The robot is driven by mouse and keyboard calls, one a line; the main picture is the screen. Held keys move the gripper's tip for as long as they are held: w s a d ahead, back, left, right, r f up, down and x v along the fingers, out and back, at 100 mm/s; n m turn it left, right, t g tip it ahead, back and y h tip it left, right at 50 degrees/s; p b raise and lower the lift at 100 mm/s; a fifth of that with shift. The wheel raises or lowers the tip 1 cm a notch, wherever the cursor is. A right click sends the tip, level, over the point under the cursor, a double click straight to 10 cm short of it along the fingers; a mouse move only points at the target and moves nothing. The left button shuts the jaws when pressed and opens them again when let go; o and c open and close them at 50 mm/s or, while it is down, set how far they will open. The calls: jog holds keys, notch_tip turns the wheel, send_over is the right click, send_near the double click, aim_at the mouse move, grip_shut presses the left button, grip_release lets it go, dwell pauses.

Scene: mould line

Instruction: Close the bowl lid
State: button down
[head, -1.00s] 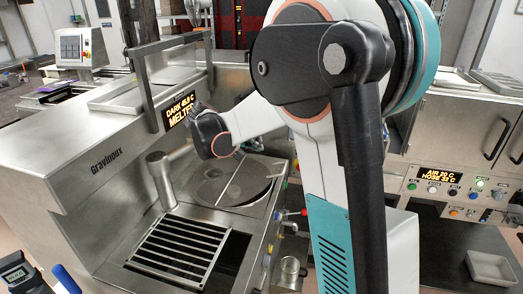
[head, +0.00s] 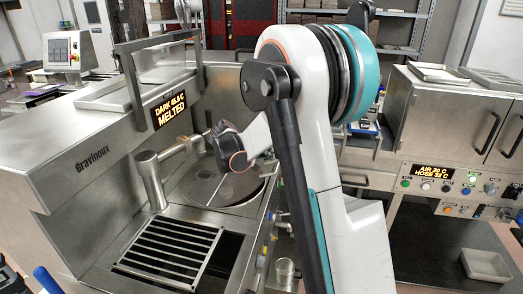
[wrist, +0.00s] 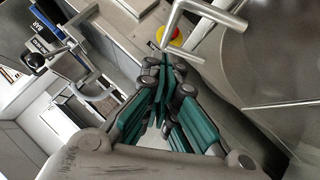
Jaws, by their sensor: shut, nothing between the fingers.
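The round bowl (head: 238,190) is set in the steel deck of the machine, with a grey surface inside its rim and a thin straight line across it. I cannot tell the lid apart from the bowl or how far it stands open. In the wrist view a large curved steel surface (wrist: 285,60) with a thin rod fills the right side. My gripper (wrist: 170,75) is shut and empty, its green fingers together beside a bent steel bar (wrist: 178,22). In the head view my wrist is over the back of the bowl, and my fingers are hard to make out.
A steel spout (head: 152,180) stands left of the bowl, and a slotted grate (head: 170,250) lies in front. A red and yellow button (wrist: 172,36) is near my fingers. A cabinet (head: 450,130) with a control panel stands at right.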

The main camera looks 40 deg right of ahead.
jog(key=shift+s+d+f, duration=0.2)
jog(key=shift+f, duration=0.25)
notch_tip(320, 180, down, 8)
jog(key=s+d+m+t+y+b, duration=0.1)
jog(key=s+d+b, duration=0.1)
jog(key=b, duration=0.1)
jog(key=shift+s+r+t+y, duration=0.2)
jog(key=shift+s+t+y, duration=0.1)
jog(key=shift+y, duration=0.1)
jog(key=v, duration=1.2)
jog(key=shift+w, duration=0.2)
jog(key=shift+a, duration=0.15)
